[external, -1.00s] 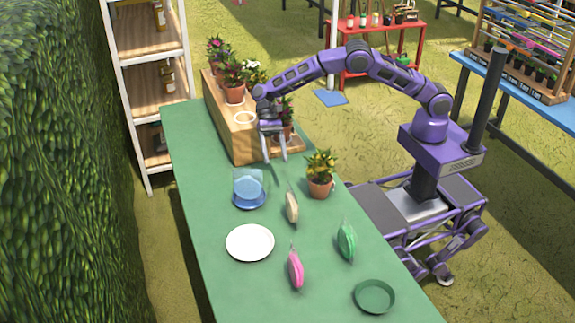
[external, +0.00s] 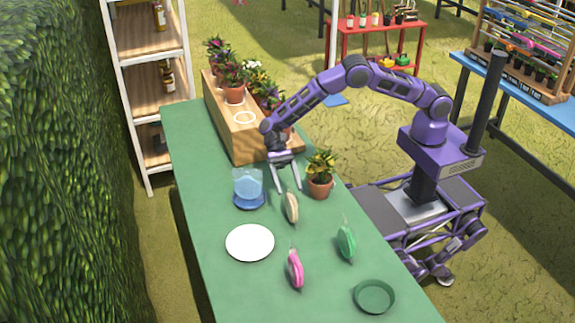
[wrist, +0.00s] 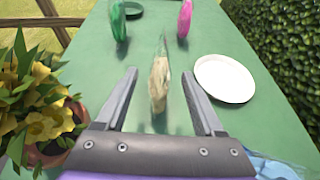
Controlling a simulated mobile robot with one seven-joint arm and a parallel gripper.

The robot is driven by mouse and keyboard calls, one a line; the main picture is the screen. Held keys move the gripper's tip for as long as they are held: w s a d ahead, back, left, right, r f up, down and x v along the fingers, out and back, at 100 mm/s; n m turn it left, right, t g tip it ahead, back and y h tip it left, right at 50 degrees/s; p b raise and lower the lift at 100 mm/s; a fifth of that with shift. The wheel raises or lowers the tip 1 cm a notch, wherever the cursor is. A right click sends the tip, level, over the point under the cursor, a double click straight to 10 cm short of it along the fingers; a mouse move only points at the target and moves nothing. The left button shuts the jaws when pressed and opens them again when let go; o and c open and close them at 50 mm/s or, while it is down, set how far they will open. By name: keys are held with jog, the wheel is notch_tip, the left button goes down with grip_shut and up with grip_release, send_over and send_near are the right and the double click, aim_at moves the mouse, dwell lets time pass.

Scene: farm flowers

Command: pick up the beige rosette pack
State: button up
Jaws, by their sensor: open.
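The beige rosette pack (external: 291,208) stands on edge on the green table, between the blue dish and the potted plant. In the wrist view the beige pack (wrist: 158,82) appears between and beyond my fingertips, with a clear wrapper top. My gripper (external: 288,188) is open and empty, just behind and above the pack in the external view. Its two fingers also show in the wrist view (wrist: 160,85), apart from each other. I cannot tell whether a finger touches the pack.
A white plate (external: 250,243), pink pack (external: 295,270), green pack (external: 346,243) and green dish (external: 374,297) are nearer. A wooden planter box (external: 240,134) is behind.

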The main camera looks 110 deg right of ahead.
aim_at(292, 197)
jog(key=x, duration=0.5)
jog(key=shift+w+a, duration=0.1)
jog(key=shift+a, duration=0.05)
jog(key=shift+c, duration=0.2)
grip_shut()
